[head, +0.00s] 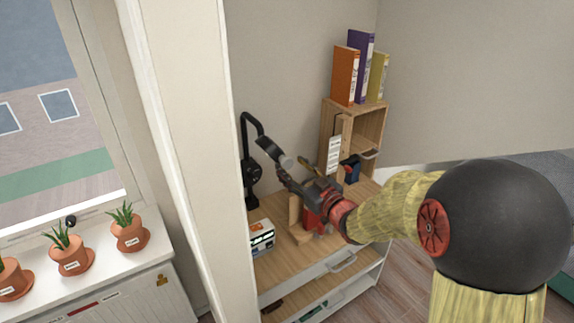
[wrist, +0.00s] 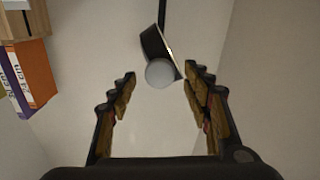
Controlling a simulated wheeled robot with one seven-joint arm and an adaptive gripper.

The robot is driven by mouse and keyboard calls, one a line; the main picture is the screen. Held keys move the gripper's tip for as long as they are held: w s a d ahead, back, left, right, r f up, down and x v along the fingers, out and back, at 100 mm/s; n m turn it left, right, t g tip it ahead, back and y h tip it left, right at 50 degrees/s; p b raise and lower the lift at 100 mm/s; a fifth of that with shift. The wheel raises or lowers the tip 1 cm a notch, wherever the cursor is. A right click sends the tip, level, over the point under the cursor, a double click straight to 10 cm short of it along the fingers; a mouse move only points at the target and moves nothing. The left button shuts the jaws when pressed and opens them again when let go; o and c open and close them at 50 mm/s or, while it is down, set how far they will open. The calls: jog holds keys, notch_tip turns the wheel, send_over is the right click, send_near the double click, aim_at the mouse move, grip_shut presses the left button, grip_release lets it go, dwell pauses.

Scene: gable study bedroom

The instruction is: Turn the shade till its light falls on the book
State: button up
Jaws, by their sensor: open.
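The black lamp (head: 252,171) stands at the back left of the wooden desk, with a bent arm. Its dark shade (head: 269,148) hangs tilted from that arm, its pale round end facing my gripper. In the wrist view the shade (wrist: 156,42) lies just ahead of the fingertips, close to the right-hand one; I cannot tell whether they touch. My gripper (head: 291,171) is open and empty, reaching in from the right; its spread fingers show in the wrist view (wrist: 160,80). No patch of lamplight stands out. I cannot tell which thing is the task's book.
A wooden shelf box (head: 370,112) carries orange (head: 345,75), purple (head: 366,50) and yellow upright books or binders. A white printed panel (head: 334,156) stands before it. A wall edge (head: 185,130) separates potted plants (head: 129,232).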

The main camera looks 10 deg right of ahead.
aim_at(288, 164)
jog(key=shift+x, duration=1.7)
jog(key=shift+c, duration=0.6)
jog(key=c, duration=1)
jog(key=shift+b, duration=0.3)
jog(key=shift+c, duration=0.2)
jog(key=n+b, duration=0.2)
jog(key=b, duration=0.1)
jog(key=shift+f, duration=0.2)
jog(key=shift+r+n+b, duration=0.15)
jog(key=shift+n+b, duration=0.95)
jog(key=shift+n, duration=0.1)
jog(key=o, duration=1)
